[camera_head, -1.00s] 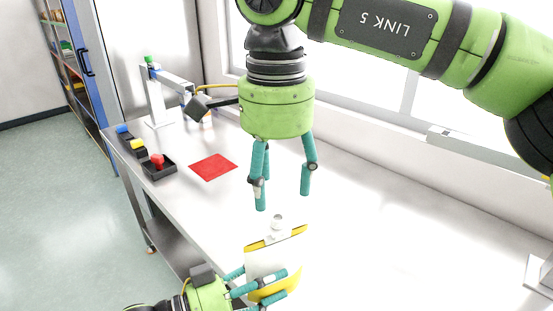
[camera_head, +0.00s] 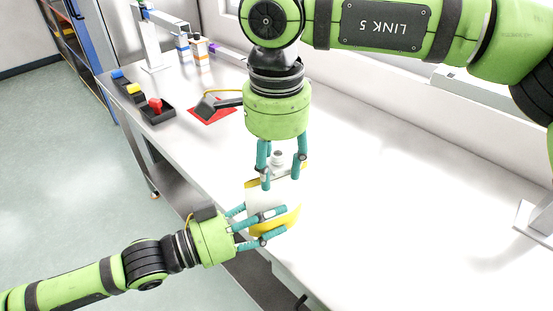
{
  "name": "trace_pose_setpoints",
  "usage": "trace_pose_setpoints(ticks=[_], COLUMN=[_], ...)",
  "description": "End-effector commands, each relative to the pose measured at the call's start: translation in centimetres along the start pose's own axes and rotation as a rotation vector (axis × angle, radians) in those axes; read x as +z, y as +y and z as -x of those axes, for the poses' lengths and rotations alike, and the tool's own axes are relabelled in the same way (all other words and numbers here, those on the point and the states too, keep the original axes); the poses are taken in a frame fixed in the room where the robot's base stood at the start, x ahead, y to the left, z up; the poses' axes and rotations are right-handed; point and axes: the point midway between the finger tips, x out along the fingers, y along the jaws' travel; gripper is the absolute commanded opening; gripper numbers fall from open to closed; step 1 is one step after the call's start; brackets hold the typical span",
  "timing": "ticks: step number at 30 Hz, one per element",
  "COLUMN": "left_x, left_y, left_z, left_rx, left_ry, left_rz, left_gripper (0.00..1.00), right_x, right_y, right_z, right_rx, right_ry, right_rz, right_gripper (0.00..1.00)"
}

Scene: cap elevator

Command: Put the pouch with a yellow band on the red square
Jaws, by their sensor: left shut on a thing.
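The pouch (camera_head: 257,197) is white with yellow at its lower part and a pale cap on top. It is upright near the table's front edge. My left gripper (camera_head: 279,222) is shut on its lower part from the left. My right gripper (camera_head: 282,178) points down over the pouch, its fingers apart on either side of the cap without visibly gripping it. The fingers hide parts of the pouch. The red square (camera_head: 212,119) lies flat on the table farther back to the left, partly covered by my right gripper's camera mount.
Black holders with blue, yellow and red pieces (camera_head: 155,106) stand along the table's left edge. A grey stand (camera_head: 150,45) and small bottles (camera_head: 198,45) are at the back.

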Motion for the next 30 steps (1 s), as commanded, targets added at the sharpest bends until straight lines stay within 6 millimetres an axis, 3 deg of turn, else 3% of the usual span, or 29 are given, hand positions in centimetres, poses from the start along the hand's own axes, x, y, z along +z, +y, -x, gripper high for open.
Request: trace_pose_setpoints(ticks=[2, 6, 7, 8, 20, 26, 30], left_x=[0.0, 0.0, 0.0, 0.0, 0.0, 0.0, 0.0], left_y=[0.0, 0.0, 0.0, 0.1, 0.0, 0.0, 0.0], left_z=[0.0, 0.0, 0.0, 0.0, 0.0, 0.0, 0.0], left_rx=[0.0, 0.001, 0.001, 0.001, 0.0, 0.0, 0.0], left_ry=[0.0, 0.001, 0.001, 0.001, 0.001, 0.0, 0.0], left_rz=[0.0, -0.001, -0.002, -0.002, 0.0, 0.0, 0.0], left_gripper=[0.21, 0.21, 0.21, 0.21, 0.21, 0.21, 0.21], right_x=[0.0, 0.0, 0.0, 0.0, 0.0, 0.1, 0.1], right_y=[0.0, 0.0, 0.0, 0.0, 0.0, -0.1, -0.1], right_z=[0.0, 0.0, 0.0, 0.0, 0.3, 2.6, 5.4], right_rx=[0.0, -0.001, -0.001, -0.001, -0.001, -0.003, -0.003], right_ry=[0.0, -0.001, -0.001, -0.001, 0.0, 0.0, 0.0], right_rz=[0.0, 0.0, 0.0, 0.0, 0.0, 0.0, -0.001], right_gripper=[0.05, 0.04, 0.47, 0.59, 0.59, 0.59, 0.59])
